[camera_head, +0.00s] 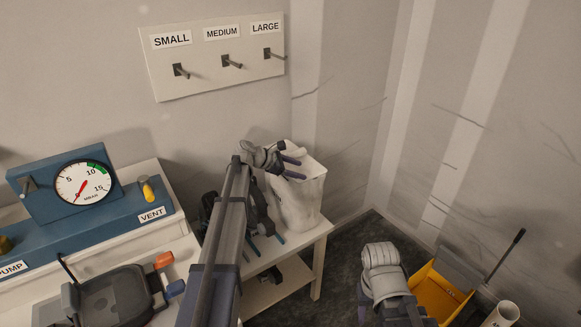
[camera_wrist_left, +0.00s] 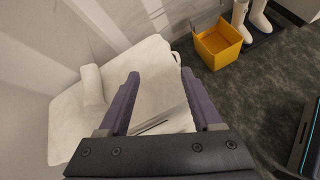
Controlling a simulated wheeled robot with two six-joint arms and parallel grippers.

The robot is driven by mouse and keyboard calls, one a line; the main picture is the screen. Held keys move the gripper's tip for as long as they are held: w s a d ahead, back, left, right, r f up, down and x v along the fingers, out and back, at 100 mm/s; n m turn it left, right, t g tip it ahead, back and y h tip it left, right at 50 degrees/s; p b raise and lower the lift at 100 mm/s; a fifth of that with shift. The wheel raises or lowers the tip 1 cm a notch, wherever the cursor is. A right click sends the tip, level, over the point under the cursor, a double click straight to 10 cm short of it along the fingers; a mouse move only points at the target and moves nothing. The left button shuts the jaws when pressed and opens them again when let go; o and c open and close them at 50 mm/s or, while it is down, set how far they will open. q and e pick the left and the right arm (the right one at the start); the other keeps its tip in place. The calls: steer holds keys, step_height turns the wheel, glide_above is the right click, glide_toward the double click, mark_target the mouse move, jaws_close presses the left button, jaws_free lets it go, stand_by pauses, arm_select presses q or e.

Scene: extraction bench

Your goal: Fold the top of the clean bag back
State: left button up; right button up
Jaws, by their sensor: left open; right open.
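The clean bag (camera_head: 307,188) is white and stands upright on a small white table against the wall, its top at the height of my left gripper. My left gripper (camera_head: 296,168) is open at the bag's top, with its two purple fingers apart. In the left wrist view the white bag (camera_wrist_left: 155,72) lies beyond and between the fingers (camera_wrist_left: 160,85), and a rolled white part (camera_wrist_left: 92,85) shows at its left. I cannot tell whether a finger touches the bag. My right gripper (camera_head: 383,258) is low at the right, away from the bag; its fingertips are hidden.
The small white table (camera_head: 318,240) holds the bag. A yellow bin (camera_head: 437,293) stands on the dark floor at the right. A blue gauge panel (camera_head: 95,215) is at the left. A hook board (camera_head: 218,75) labelled small, medium and large hangs above.

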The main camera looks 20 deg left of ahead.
mark_target(290, 154)
arm_select(q)
steer(key=w+a+r+n+t+b, duration=0.1)
steer(key=w+a+n+t, duration=0.15)
steer(key=a, duration=0.25)
steer(key=w+a+r+n+t, duration=0.1)
steer(key=w+a+n, duration=0.15)
steer(key=a, duration=0.35)
steer(key=shift+n+g, duration=0.25)
steer(key=shift+n, duration=0.05)
steer(key=b+x, duration=0.1)
steer(key=x, duration=0.2)
steer(key=b+x, duration=0.2)
steer(key=x, duration=0.2)
steer(key=shift+d+f, duration=0.2)
steer(key=shift+f, duration=0.25)
steer(key=shift+w+d, duration=0.2)
steer(key=shift+d, duration=0.05)
arm_select(e)
step_height(290, 154, down, 5)
steer(key=shift+f, duration=0.1)
arm_select(q)
jaws_close()
